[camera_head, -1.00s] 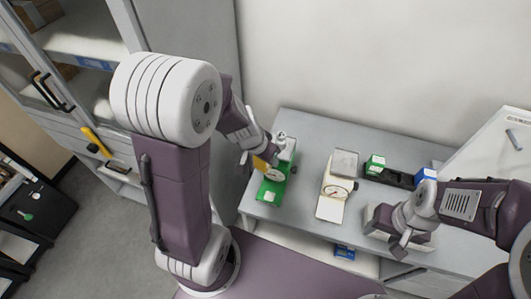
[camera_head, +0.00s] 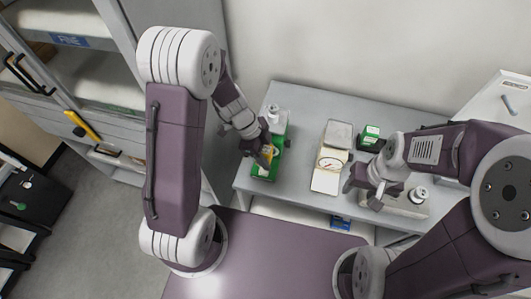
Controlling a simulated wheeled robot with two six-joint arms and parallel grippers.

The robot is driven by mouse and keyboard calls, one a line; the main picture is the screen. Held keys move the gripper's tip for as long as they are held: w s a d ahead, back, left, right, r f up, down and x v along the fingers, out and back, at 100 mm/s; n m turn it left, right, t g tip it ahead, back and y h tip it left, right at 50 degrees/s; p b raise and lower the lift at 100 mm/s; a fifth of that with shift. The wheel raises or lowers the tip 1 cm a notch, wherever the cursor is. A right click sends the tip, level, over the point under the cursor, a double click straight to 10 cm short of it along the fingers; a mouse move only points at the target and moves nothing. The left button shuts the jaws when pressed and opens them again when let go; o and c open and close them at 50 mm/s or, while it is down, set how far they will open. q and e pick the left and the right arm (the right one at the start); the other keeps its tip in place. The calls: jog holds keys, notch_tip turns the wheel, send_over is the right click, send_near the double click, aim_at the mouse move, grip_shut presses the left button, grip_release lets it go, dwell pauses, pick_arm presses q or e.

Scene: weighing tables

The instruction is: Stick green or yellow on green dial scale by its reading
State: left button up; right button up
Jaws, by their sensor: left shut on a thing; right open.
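The green dial scale (camera_head: 281,146) stands at the left of the table, with a metal weight (camera_head: 272,113) at its far end. My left gripper (camera_head: 266,155) is over the scale's near part and is shut on a yellow piece (camera_head: 261,160), which lies against or just above the scale. I cannot tell whether it touches. The gripper and the piece hide the dial, so its reading does not show. My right gripper (camera_head: 364,192) is open and empty, to the right of the cream dial scale (camera_head: 327,171).
The cream scale stands mid-table. A green box (camera_head: 369,136) is at the back right, partly beside my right arm. A grey block with metal weights (camera_head: 419,194) is right of my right gripper. The grey table (camera_head: 300,110) has free room between the two scales.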

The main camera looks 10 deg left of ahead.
pick_arm(q)
notch_tip(320, 180, down, 5)
jog(key=b, duration=0.2)
jog(key=shift+r+b, duration=0.1)
jog(key=shift+b, duration=0.25)
jog(key=shift+w+f, duration=0.1)
jog(key=shift+f, duration=0.1)
jog(key=shift+b, duration=0.55)
jog(key=shift+b, duration=0.45)
dwell(0.5)
jog(key=shift+f+b, duration=0.55)
jog(key=shift+b, duration=0.2)
dwell(0.8)
jog(key=shift+f+b, duration=0.1)
jog(key=shift+b, duration=0.4)
dwell(1.5)
jog(key=shift+r+p, duration=2.05)
jog(key=shift+r, duration=1.5)
